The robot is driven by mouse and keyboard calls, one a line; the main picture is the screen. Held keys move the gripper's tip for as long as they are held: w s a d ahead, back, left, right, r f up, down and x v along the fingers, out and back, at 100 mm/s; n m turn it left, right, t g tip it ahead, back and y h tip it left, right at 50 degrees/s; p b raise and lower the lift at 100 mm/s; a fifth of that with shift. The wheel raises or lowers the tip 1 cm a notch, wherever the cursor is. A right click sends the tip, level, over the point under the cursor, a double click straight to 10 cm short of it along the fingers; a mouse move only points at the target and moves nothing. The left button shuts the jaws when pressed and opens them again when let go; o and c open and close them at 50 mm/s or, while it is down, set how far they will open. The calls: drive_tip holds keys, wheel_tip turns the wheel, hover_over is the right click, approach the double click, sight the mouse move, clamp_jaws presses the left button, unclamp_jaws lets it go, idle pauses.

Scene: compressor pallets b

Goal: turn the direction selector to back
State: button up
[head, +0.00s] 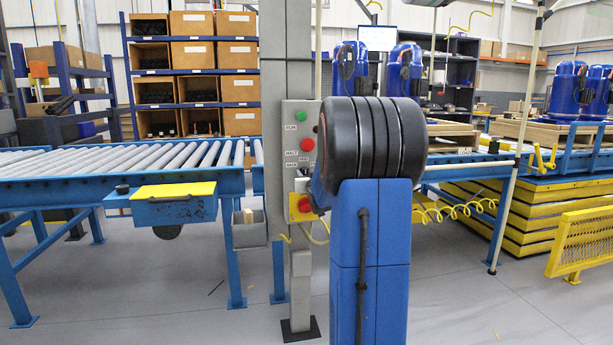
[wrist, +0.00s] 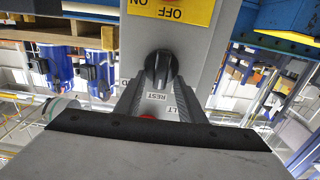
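The direction selector is a black knob (wrist: 160,68) on a grey control box, seen upside down in the wrist view. My gripper (wrist: 160,85) has its two grey ribbed fingers apart, one on each side of the knob. I cannot tell whether they press on it or stand just clear. The knob's pointer direction and its position labels are not readable. In the head view the control box (head: 292,113) is on a grey post, and my arm hides its right part and the gripper.
The box carries a green button (head: 301,117), a red button (head: 307,145) and, lower, a yellow plate with a red button (head: 305,204). A roller conveyor (head: 120,160) runs left of the post. A yellow rail (head: 583,240) stands right. Grey floor in front is mostly clear.

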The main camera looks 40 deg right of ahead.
clamp_jaws()
drive_tip(key=shift+n, duration=0.3)
drive_tip(key=n, duration=0.4)
drive_tip(key=shift+w+a+f, duration=0.1)
drive_tip(key=shift+w+a, duration=0.05)
drive_tip(key=shift+a, duration=0.1)
drive_tip(key=shift+w+a+f+n, duration=0.1)
drive_tip(key=shift+n, duration=1)
drive_tip(key=shift+a+f+n, duration=0.1)
drive_tip(key=shift+n, duration=1)
